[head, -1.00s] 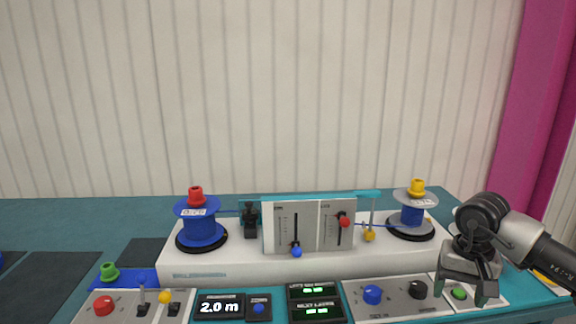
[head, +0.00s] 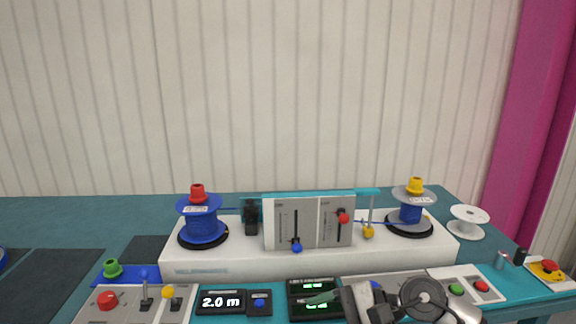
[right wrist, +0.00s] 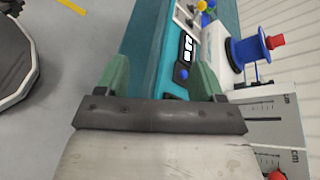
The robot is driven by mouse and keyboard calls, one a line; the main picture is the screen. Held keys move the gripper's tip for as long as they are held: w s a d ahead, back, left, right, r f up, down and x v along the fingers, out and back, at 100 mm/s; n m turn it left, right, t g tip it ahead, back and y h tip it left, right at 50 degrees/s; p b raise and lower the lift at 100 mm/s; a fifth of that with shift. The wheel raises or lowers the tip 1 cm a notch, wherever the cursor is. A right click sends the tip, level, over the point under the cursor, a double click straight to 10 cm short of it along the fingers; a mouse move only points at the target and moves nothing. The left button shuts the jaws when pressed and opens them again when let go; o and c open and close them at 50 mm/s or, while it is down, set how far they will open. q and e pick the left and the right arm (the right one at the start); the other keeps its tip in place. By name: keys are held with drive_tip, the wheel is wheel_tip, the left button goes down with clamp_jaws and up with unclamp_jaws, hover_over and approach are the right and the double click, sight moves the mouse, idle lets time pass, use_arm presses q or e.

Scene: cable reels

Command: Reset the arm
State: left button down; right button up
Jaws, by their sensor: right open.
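My right gripper (head: 325,298) is low at the front of the table in the head view, in front of the dark display panel with green readouts (head: 313,285). In the right wrist view its two green fingers (right wrist: 160,75) are wide apart with nothing between them. The blue reel with a red knob (head: 199,215) stands on the left of the white machine (head: 330,265), and the grey-topped reel with a yellow knob (head: 411,205) stands on its right. My left gripper is not in the head view.
Control panels line the table's front edge, with a red knob (head: 107,300), a "2.0 m" display (head: 220,302) and green and red buttons (head: 481,286). A white empty spool (head: 468,221) and a red emergency button (head: 550,267) are at the right. The left tabletop is open.

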drive_tip(key=s+a+r+m+t+y, duration=0.2)
drive_tip(key=a+r+m+t+y, duration=0.3)
drive_tip(key=m, duration=0.4)
drive_tip(key=s+d+f+n+t+h, duration=0.1)
drive_tip(key=d+f+n+t+h, duration=0.6)
drive_tip(key=n, duration=1)
drive_tip(key=d+f+n+t+h, duration=0.3)
drive_tip(key=d+f+n+h, duration=0.3)
drive_tip(key=d+n+h, duration=0.7)
drive_tip(key=s+f+m+g+y, duration=0.1)
drive_tip(key=s+f+m+g, duration=0.4)
drive_tip(key=s, duration=0.5)
drive_tip(key=s+f+m+g, duration=0.3)
drive_tip(key=s+f+g, duration=0.45)
drive_tip(key=s, duration=0.35)
wheel_tip(320, 180, down, 21)
drive_tip(key=g+p, duration=0.1)
drive_tip(key=p, duration=0.2)
drive_tip(key=s+d+f+g+p, duration=0.1)
drive_tip(key=s+d+f+p, duration=0.1)
drive_tip(key=s+f, duration=1.2)
drive_tip(key=shift+s+f+p, duration=0.15)
drive_tip(key=shift+s+p, duration=0.55)
drive_tip(key=shift+s, duration=0.35)
